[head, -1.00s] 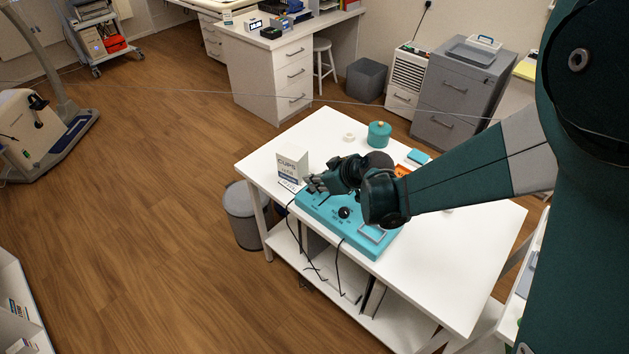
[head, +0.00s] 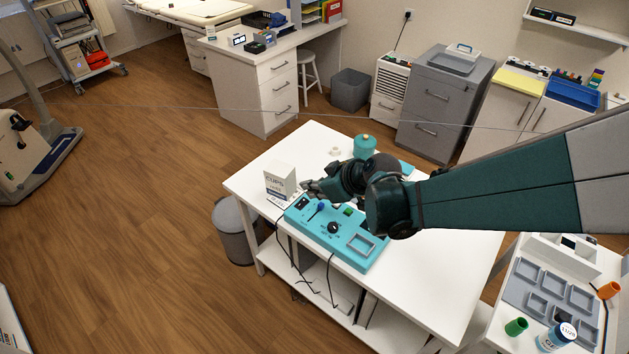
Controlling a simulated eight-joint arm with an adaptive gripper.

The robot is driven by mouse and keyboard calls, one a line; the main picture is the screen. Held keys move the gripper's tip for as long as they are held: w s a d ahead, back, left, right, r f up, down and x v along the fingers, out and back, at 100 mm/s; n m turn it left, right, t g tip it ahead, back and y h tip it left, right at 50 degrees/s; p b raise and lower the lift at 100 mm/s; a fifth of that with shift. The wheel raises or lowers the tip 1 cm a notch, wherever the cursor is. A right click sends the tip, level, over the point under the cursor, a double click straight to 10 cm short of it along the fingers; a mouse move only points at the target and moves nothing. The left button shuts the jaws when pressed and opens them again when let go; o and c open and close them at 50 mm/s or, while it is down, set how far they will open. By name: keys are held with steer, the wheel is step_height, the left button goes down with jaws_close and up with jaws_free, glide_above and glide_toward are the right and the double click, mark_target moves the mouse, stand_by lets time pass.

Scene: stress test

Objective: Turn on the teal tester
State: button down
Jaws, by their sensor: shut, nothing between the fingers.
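The teal tester (head: 344,248) lies near the front left edge of the white table (head: 425,280). Its top carries a blue-tipped lever (head: 320,206), a small green button or light (head: 347,212), a black knob (head: 333,228) and a grey framed recess (head: 361,245). A small dark window (head: 302,203) is at its left end. My gripper (head: 307,187) is shut and empty. It is just behind the tester's left end in the picture, beside the white cups box. It looks apart from the lever. My arm hides part of the tester's back edge.
The white cups box (head: 279,182) stands left of my gripper. A teal lidded jar (head: 365,147) stands behind my wrist. Black cables (head: 329,275) hang from the tester's front. A side table at the right holds a grey tray (head: 548,290) and cups. The table's front right is clear.

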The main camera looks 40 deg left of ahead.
steer(key=shift+v, duration=1.65)
steer(key=shift+s, duration=0.1)
steer(key=w+d+r+m+t+h, duration=0.1)
steer(key=w+d+r+m, duration=0.2)
steer(key=d, duration=0.8)
steer(key=w+d+r+m+t+h, duration=0.1)
steer(key=d+r+m+t, duration=0.2)
steer(key=d, duration=0.7)
steer(key=w+d+r+m+h, duration=0.1)
steer(key=w+d+r+m, duration=0.3)
steer(key=d, duration=0.7)
steer(key=s+d+r+m+t+h, duration=0.1)
steer(key=s+d, duration=0.3)
steer(key=d, duration=0.6)
steer(key=s+d+r+m+h, duration=0.1)
steer(key=s+d+m+h, duration=0.2)
steer(key=d, duration=0.8)
steer(key=s+d+r+m+t+h, duration=0.1)
steer(key=s+d+m, duration=0.3)
steer(key=d, duration=0.6)
steer(key=shift+s+d+t+h, duration=0.25)
steer(key=shift+s+h, duration=0.35)
steer(key=shift+s, duration=0.6)
steer(key=c, duration=3.2)
jaws_free()
steer(key=shift+a, duration=0.15)
